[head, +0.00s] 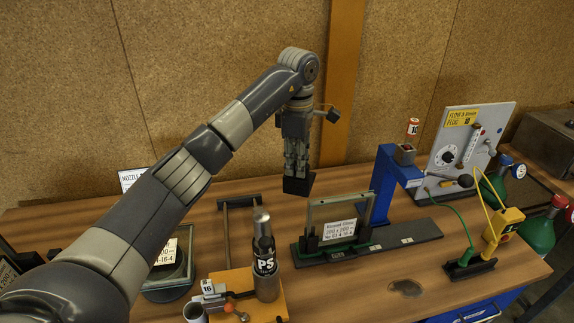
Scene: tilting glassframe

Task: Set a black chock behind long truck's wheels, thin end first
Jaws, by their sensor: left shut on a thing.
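My left gripper (297,165) points down above the back middle of the bench. It is shut on a black block (298,186), which looks like the chock. The block seems to hang above the wood, but its exact height is hard to tell. Which end of it is thin cannot be made out. I cannot make out a long truck or its wheels with certainty. My right gripper is not in view.
A long dark base (425,232) with an upright metal frame (312,212) and label stands right of the chock. A blue stand (383,185) is behind it. A grey bottle (264,262) on an orange board stands in front. Bare wood (345,285) lies at front middle.

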